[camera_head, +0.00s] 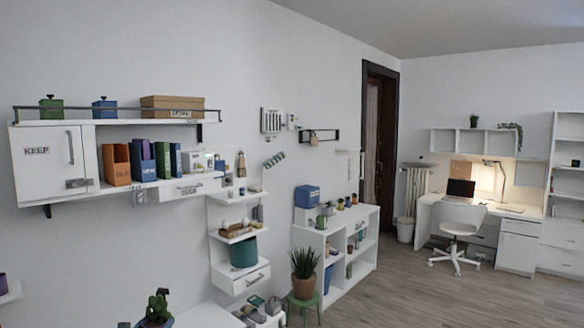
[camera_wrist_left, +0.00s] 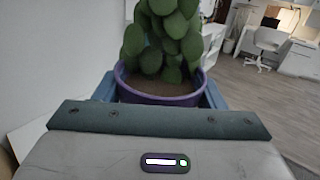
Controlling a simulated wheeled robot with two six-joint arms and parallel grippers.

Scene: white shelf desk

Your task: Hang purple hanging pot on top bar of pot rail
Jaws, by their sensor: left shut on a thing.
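The purple hanging pot (camera_wrist_left: 160,98) with a green cactus shows in the left wrist view, held between the blue-grey fingers of my left gripper (camera_wrist_left: 159,90). The pot looks upright. In the head view the cactus (camera_head: 157,305) is at the bottom edge, with only a bit of the pot and gripper showing below it. A dark wall-mounted frame (camera_head: 330,142) with a small item on it may be the pot rail; its bars are too small to tell apart. My held pot is well apart from it. My right gripper is not in view.
A white wall shelf (camera_head: 110,122) with boxes and books is at upper left. A narrow shelf column (camera_head: 215,220) and a low white bookcase (camera_head: 330,238) line the wall. A potted plant (camera_head: 304,286) stands on a green stool. The floor at right is clear.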

